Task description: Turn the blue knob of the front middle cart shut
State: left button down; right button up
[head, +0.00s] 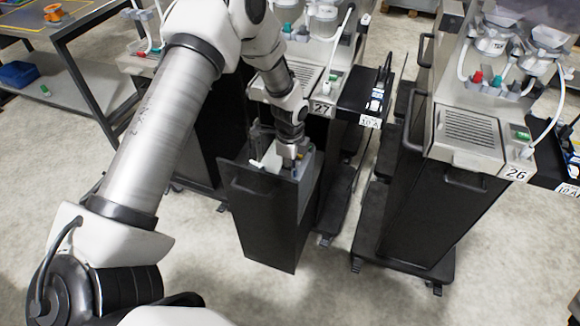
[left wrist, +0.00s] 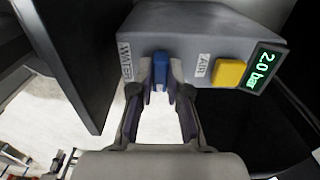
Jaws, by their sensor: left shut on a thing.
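My left gripper (head: 291,152) reaches down into the pulled-out black drawer of the cart marked 27 (head: 322,109). In the left wrist view, its two fingers are closed on the blue knob (left wrist: 160,71), one on each side. The knob is a narrow upright bar in this view, on a grey box (left wrist: 200,32) beside a WATER label. A yellow knob (left wrist: 229,73) sits to its right by an AIR label. A green display (left wrist: 262,69) reads 2.0 bar. The blue knob is hidden or too small in the head view. My right gripper is not in view.
The drawer's black front panel (head: 262,215) stands close to my left gripper. Cart 26 (head: 470,125) stands to the right, with a gap of floor between. A shelf table with a blue bin (head: 19,74) is at far left. The floor in front is clear.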

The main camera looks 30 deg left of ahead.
pick_arm(q)
jog(key=c, duration=1.1)
grip_release()
jog(key=shift+c, duration=0.2)
notch_tip(320, 180, up, 12)
jog(key=shift+f, duration=0.1)
